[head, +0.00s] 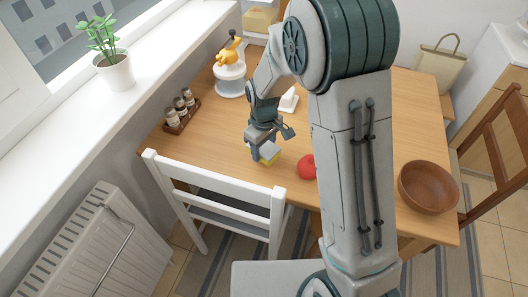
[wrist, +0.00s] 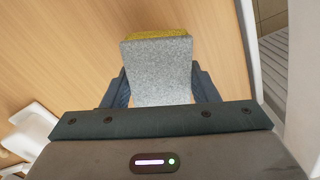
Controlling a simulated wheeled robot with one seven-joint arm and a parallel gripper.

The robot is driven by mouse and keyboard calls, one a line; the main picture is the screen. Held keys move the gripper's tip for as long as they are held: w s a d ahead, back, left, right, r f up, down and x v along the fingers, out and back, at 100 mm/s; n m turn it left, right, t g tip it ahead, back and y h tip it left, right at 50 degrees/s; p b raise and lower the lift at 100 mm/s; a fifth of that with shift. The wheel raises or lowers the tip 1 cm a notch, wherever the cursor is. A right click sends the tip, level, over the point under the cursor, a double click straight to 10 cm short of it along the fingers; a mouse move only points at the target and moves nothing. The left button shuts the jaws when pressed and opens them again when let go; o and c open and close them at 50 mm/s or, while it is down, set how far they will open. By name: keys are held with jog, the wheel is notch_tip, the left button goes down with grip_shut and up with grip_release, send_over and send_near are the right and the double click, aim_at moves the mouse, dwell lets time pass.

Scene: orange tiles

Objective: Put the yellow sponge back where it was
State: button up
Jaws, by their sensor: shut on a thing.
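The yellow sponge (head: 269,157) has a grey scouring side and is partly covered by my fingers in the head view. My gripper (head: 264,148) is shut on it over the wooden table, near the white chair's back. In the wrist view, the sponge's grey side (wrist: 157,66) faces the camera, with a yellow strip along its far edge. My gripper's two fingers (wrist: 161,88) flank it left and right. Whether the sponge touches the tabletop cannot be told.
The table (head: 415,125) holds a red apple (head: 307,167) close right of the sponge and a brown bowl (head: 428,187). A white object (head: 289,102), a juicer-like appliance (head: 230,80) and a spice rack (head: 181,113) stand farther away. The white chair (head: 220,197) borders the near edge.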

aim_at(264, 153)
jog(key=shift+f, duration=1.35)
jog(key=shift+f, duration=0.1)
jog(key=shift+f, duration=0.15)
jog(key=o, duration=0.9)
jog(key=shift+o, duration=0.2)
jog(key=shift+r, duration=0.2)
